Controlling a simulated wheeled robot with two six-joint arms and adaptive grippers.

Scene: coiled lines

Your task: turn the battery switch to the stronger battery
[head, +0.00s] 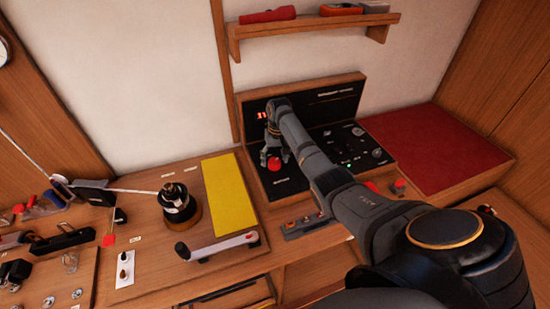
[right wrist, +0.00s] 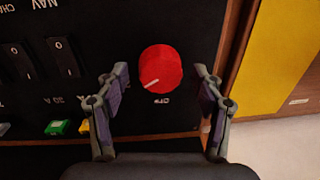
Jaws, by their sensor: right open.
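The red round battery switch (right wrist: 160,68) is on a black panel, with a white pointer line on its face. In the right wrist view the line points to the lower left, and an OFF label sits just below the knob. My right gripper (right wrist: 160,90) is open, its fingers on either side of the knob with gaps to it. In the head view the red knob (head: 274,163) shows below my right gripper (head: 275,152). A red lit display (head: 262,115) on the panel is too small to read. My left gripper is not in view.
Rocker switches (right wrist: 40,62) and small coloured parts lie beside the knob on the panel. A yellow sheet (head: 225,190), a black winch (head: 178,206) and its handle (head: 218,246) are to the left. A red cushion (head: 435,150) is at the right, a shelf (head: 310,26) above.

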